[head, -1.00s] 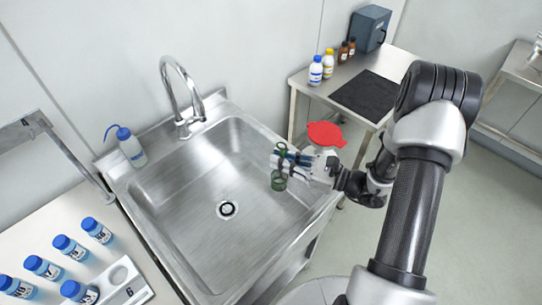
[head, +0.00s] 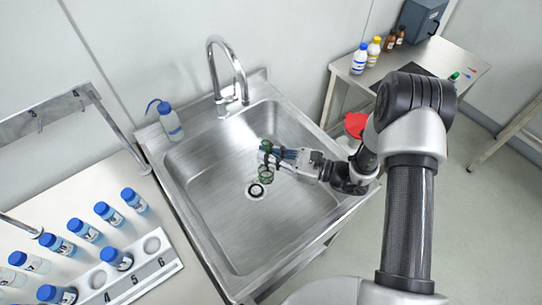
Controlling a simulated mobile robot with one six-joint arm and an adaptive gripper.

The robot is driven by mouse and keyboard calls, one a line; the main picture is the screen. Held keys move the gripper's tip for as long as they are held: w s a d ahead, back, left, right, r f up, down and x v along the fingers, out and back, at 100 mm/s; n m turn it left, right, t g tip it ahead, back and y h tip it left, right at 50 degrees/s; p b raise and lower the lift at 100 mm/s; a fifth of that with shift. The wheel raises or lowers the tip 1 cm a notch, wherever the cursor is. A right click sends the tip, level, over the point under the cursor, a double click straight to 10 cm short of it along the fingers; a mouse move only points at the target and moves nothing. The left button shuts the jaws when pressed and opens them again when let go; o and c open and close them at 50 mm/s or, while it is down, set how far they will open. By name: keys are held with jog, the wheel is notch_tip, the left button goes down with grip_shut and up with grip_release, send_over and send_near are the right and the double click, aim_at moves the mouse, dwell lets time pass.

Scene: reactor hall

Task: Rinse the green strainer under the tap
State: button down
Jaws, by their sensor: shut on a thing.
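The green strainer (head: 266,177) is small and hangs at the tip of my gripper (head: 270,154), over the sink basin. My gripper is shut on it; the fingers hide part of the strainer. The steel sink (head: 205,215) lies in the middle of the view, with a round drain (head: 256,191) just below and left of the strainer in the picture. The curved tap (head: 214,62) stands at the back rim, its spout behind and left of my gripper. No water stream can be made out.
A wash bottle (head: 171,122) stands on the sink's back left corner. Blue-capped bottles (head: 109,216) and a numbered rack (head: 142,272) are on the left counter. A side table (head: 455,62) with bottles and a red-lidded bin (head: 356,126) are to the right.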

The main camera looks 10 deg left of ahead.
jog(key=w+a+f+b, duration=0.2)
jog(key=w+a+b, duration=0.3)
jog(key=w+a, duration=0.3)
jog(key=shift+w+a+f+b, duration=0.15)
jog(key=shift+w+f+b, duration=0.15)
jog(key=shift+w, duration=0.45)
dwell(0.4)
jog(key=shift+w, duration=0.15)
jog(key=shift+w+d, duration=0.25)
jog(key=shift+d, duration=0.25)
jog(key=shift+s+a, duration=0.1)
jog(key=shift+a, duration=0.05)
jog(key=shift+s+a, duration=0.3)
jog(key=shift+a, duration=0.05)
jog(key=shift+w+d+b, duration=0.1)
jog(key=shift+d+b, duration=0.05)
jog(key=shift+b, duration=0.2)
